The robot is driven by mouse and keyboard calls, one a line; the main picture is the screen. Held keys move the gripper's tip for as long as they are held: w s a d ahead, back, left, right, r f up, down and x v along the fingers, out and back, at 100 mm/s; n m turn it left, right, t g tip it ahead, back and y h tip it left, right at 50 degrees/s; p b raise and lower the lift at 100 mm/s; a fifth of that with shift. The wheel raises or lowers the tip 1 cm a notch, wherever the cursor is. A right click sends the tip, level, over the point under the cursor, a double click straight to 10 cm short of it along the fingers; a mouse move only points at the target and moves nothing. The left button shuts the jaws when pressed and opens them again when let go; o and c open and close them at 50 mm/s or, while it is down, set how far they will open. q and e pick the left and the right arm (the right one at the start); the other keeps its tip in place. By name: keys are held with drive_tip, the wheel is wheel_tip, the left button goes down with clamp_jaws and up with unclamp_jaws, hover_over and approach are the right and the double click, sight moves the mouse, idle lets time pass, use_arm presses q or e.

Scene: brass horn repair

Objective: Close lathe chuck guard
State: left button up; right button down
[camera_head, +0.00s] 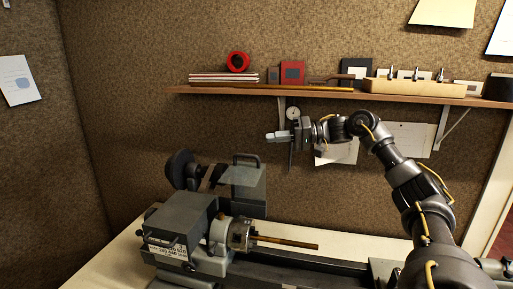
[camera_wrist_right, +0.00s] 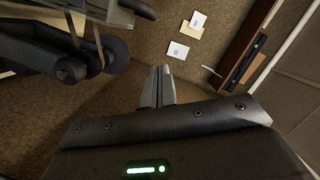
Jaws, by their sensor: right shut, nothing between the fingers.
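The grey lathe (camera_head: 185,222) stands on the bench in the lower middle of the head view. Its chuck (camera_head: 239,235) is exposed and grips a brass-coloured rod (camera_head: 290,243). The grey chuck guard (camera_head: 248,188) stands raised behind and above the chuck, with a dark handle at its top. My right gripper (camera_head: 274,136) is above and to the right of the guard, apart from it and near the wall. Its fingers are shut and empty; they also show in the right wrist view (camera_wrist_right: 158,86). My left gripper is not in view.
A wooden shelf (camera_head: 330,94) on the wall holds books, a red tape roll (camera_head: 238,62) and a tool block (camera_head: 415,88), just above my right gripper. A dark pulley wheel (camera_head: 182,169) is behind the lathe. The air between gripper and guard is clear.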

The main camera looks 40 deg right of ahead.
drive_tip(key=a, duration=0.1)
drive_tip(key=w+a+f+p, duration=0.1)
drive_tip(key=a, duration=0.1)
drive_tip(key=a+f+p, duration=0.1)
drive_tip(key=a, duration=0.1)
drive_tip(key=shift+w+a+f, duration=0.2)
drive_tip(key=shift+a+f, duration=0.25)
drive_tip(key=shift+a, duration=0.15)
drive_tip(key=shift+s+d, duration=0.1)
